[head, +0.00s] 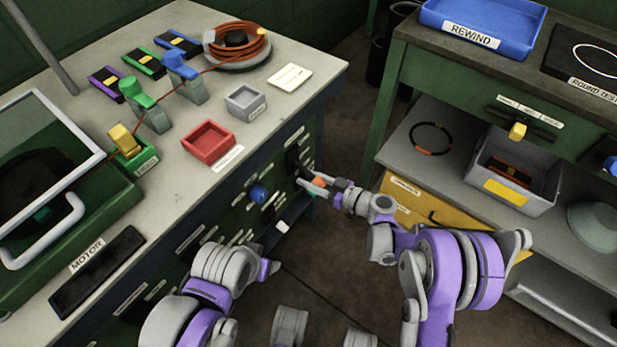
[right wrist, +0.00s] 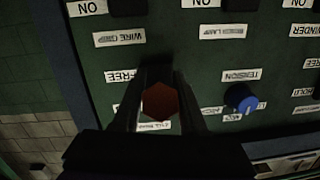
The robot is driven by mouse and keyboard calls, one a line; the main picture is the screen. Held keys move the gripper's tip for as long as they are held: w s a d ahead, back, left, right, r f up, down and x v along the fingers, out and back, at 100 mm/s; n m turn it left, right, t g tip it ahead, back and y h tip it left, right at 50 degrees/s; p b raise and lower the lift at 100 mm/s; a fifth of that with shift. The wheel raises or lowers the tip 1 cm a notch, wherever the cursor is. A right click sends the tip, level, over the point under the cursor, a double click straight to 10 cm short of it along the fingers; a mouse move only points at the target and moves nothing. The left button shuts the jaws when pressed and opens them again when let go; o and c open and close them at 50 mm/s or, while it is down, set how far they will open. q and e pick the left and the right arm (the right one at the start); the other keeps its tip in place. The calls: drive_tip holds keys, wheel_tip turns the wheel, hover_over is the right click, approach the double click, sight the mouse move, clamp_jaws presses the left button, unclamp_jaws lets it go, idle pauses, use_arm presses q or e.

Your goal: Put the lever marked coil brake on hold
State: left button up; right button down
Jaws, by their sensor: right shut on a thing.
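The orange-red lever knob (right wrist: 160,101) sits between the fingers of my right gripper (right wrist: 158,95), which is shut on it, at the front panel of the left bench. In the head view the right gripper (head: 313,184) reaches the panel from the right, with a bit of the orange knob (head: 319,182) showing. In the right wrist view a FREE label (right wrist: 125,76) is beside the fingers. A partly covered label (right wrist: 153,126), too blurred to read surely, lies below the knob.
A blue knob (head: 258,194) sits left of the lever on the panel; a TENSION label (right wrist: 241,75) is above it in the wrist view. A red tray (head: 208,145) and a grey tray (head: 245,102) stand on the bench top. An open-shelved bench (head: 465,100) stands right.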

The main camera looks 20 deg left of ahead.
sight(307, 173)
drive_tip(key=r+h+p, duration=0.1)
drive_tip(key=r+g+h+p, duration=0.1)
drive_tip(key=h+p, duration=0.1)
drive_tip(key=d+r+h+p, duration=0.1)
drive_tip(key=h+p, duration=0.1)
drive_tip(key=shift+s+r+g, duration=0.25)
drive_tip(key=shift+r+g, duration=0.05)
drive_tip(key=shift+r, duration=0.05)
drive_tip(key=shift+r+g+h+p, duration=0.4)
drive_tip(key=shift+r+h+p, duration=0.3)
drive_tip(key=shift+h, duration=0.5)
use_arm(q)
wheel_tip(307, 173, up, 10)
drive_tip(key=p, duration=0.1)
drive_tip(key=shift+s+p, duration=0.3)
drive_tip(key=shift+s, duration=0.05)
use_arm(e)
drive_tip(key=shift+w+a+r+g+h, duration=0.1)
drive_tip(key=shift+r+g+h, duration=0.4)
drive_tip(key=shift+h, duration=0.8)
use_arm(q)
drive_tip(key=shift+r, duration=0.15)
use_arm(e)
drive_tip(key=shift+r, duration=0.1)
drive_tip(key=shift+c, duration=2.2)
unclamp_jaws()
